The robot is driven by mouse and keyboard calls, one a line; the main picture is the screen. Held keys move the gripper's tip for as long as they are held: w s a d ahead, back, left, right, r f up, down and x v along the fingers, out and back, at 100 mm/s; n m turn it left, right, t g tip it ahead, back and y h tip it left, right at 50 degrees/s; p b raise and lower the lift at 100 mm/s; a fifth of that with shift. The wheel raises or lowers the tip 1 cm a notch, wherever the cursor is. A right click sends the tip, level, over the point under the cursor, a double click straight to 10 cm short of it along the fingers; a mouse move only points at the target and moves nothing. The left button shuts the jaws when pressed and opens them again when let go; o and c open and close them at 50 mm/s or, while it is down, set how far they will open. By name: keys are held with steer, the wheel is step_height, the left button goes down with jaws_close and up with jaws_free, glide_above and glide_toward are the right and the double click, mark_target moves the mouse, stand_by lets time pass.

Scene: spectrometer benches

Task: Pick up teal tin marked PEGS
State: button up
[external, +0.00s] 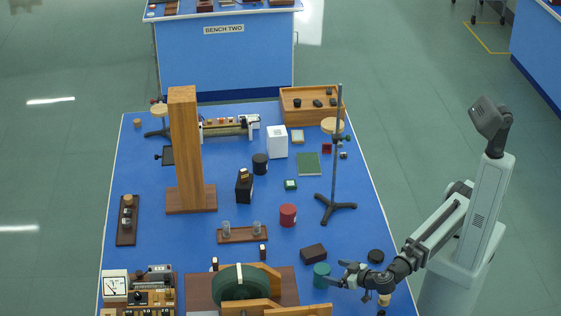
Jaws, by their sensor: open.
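A teal tin (321,271) stands upright on the blue bench top near the front right. Its PEGS marking cannot be read from here. My gripper (339,275) is open just to the right of the tin, with its fingers pointing left toward it. The fingertips look very near the tin's right side; I cannot tell whether they touch it or reach around it.
A dark brown box (313,252) stands just behind the tin. A black round tin (375,256) is to the right, behind my gripper. A green coil on a wooden frame (240,284) fills the bench left of the tin. A red tin (288,215) stands farther back.

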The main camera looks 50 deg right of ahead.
mark_target(321, 264)
steer(key=shift+x, duration=4.4)
steer(key=shift+s+a+f, duration=0.1)
steer(key=shift+f, duration=0.1)
steer(key=c, duration=1.2)
steer(key=shift+r, duration=0.15)
